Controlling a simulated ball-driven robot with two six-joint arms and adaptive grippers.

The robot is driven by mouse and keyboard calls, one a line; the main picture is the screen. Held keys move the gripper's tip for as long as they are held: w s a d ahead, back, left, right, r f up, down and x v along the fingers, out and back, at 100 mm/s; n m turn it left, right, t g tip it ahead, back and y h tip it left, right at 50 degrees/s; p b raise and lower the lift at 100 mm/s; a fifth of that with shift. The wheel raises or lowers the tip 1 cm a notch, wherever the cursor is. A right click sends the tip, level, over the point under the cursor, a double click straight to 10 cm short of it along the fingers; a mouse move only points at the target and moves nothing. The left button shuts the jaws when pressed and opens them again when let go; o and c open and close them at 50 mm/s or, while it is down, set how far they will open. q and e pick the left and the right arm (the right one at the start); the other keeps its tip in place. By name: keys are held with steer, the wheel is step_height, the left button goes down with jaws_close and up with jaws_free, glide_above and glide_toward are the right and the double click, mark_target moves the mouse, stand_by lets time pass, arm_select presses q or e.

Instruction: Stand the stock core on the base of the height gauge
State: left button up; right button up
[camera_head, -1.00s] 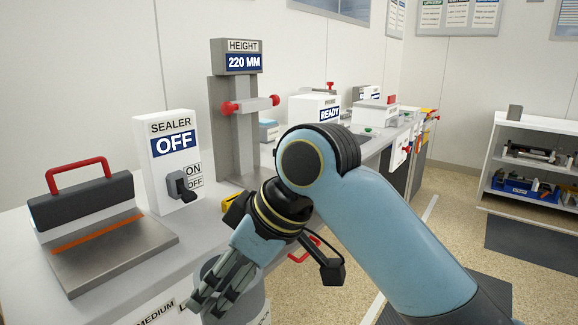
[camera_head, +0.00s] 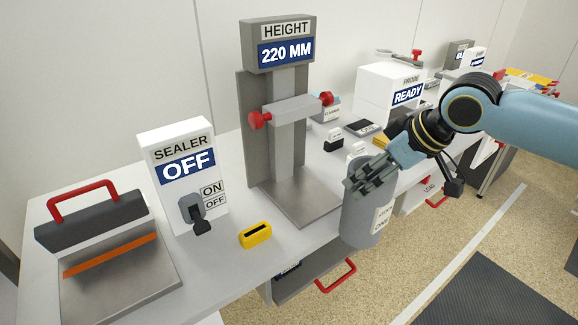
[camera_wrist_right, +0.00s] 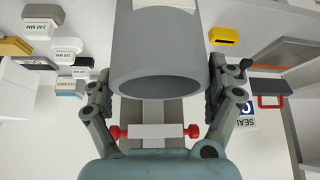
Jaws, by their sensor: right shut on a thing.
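The stock core (camera_head: 366,215) is a grey hollow cylinder with a pale label, upright in the head view. My right gripper (camera_head: 371,180) is shut on its upper part and holds it in front and to the right of the height gauge. In the right wrist view the core (camera_wrist_right: 160,50) sits between the two fingers (camera_wrist_right: 160,92), its open end showing. The height gauge (camera_head: 276,60) reads 220 MM and has a crossbar with red knobs. Its flat metal base (camera_head: 303,203) is bare, and the core is apart from it. My left gripper is not in view.
A sealer box (camera_head: 180,150) marked OFF and a sealing press (camera_head: 120,275) stand left of the gauge. A small yellow block (camera_head: 256,235) lies before the base. A white READY box (camera_head: 390,92) and small items stand behind on the right.

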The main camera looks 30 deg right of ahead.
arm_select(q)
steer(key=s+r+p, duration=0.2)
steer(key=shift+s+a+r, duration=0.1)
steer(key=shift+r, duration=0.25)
arm_select(e)
steer(key=w+a, duration=0.3)
steer(key=w, duration=1.5)
steer(key=shift+f, duration=0.35)
steer(key=shift+a+f, duration=0.1)
steer(key=o, duration=1.4)
steer(key=shift+o, duration=0.2)
